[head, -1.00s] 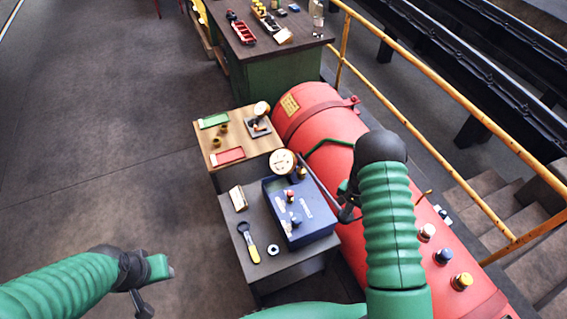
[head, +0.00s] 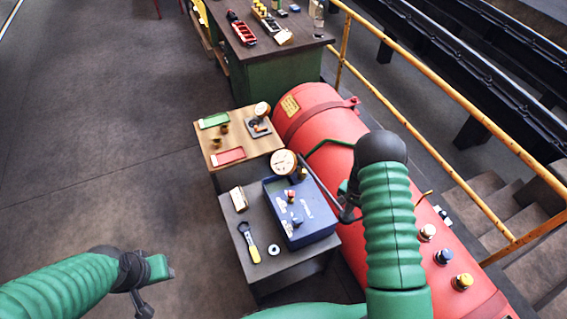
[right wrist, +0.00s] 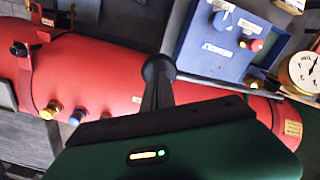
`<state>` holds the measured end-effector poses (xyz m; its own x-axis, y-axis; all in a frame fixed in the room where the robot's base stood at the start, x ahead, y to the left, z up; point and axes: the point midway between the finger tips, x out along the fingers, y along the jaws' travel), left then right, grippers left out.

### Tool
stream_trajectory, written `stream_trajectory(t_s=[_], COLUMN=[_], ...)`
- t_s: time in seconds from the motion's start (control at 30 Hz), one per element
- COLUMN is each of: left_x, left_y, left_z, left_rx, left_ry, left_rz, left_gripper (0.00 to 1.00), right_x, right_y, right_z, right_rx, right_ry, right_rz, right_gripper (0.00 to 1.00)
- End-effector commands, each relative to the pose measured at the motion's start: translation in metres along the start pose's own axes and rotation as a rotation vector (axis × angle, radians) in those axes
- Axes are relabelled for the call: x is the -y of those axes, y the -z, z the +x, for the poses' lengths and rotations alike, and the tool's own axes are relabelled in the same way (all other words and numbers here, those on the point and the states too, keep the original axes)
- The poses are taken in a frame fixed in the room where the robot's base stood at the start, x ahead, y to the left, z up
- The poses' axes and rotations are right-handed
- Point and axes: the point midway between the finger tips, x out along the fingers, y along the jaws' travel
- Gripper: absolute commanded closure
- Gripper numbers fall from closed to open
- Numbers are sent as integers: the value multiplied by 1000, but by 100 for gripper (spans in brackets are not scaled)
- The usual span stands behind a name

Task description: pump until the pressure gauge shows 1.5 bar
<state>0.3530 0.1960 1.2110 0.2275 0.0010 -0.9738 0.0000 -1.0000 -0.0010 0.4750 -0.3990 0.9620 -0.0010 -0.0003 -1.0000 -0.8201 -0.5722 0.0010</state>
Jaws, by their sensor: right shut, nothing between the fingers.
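The pressure gauge (head: 284,161) has a white round dial and stands at the back corner of the blue pump box (head: 310,223). Its dial also shows at the right edge of the right wrist view (right wrist: 306,69), too small to read surely. A dark pump lever (head: 318,183) slants from beside the gauge to my right gripper (head: 347,212). In the right wrist view the shut fingers (right wrist: 158,84) are at the lever's round black end (right wrist: 158,67); whether they touch is unclear. My left gripper (head: 152,288) hangs low at the left, apart from the table; its jaw state is unclear.
A red boiler (head: 330,115) lies right of the grey table (head: 262,268), close under my right arm. A wrench with yellow handle (head: 249,243), a ring (head: 274,250) and a small block (head: 239,199) lie beside the pump. A yellow railing (head: 440,110) runs behind. The left floor is clear.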

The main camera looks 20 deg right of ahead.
Motion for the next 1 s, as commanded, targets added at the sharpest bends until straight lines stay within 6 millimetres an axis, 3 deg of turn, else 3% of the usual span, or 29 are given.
stream_trajectory(t_s=[0.5,1.0], left_x=[0,0], left_y=[0,-7], left_z=[1,29], left_rx=[0,0], left_ry=[0,0], left_rz=[0,0], left_gripper=[64,64], right_x=[-1,-1], right_y=[1,1], right_z=[1,33], right_rx=[1,1], right_ry=[1,1], right_rz=[0,0], right_gripper=[100,100])
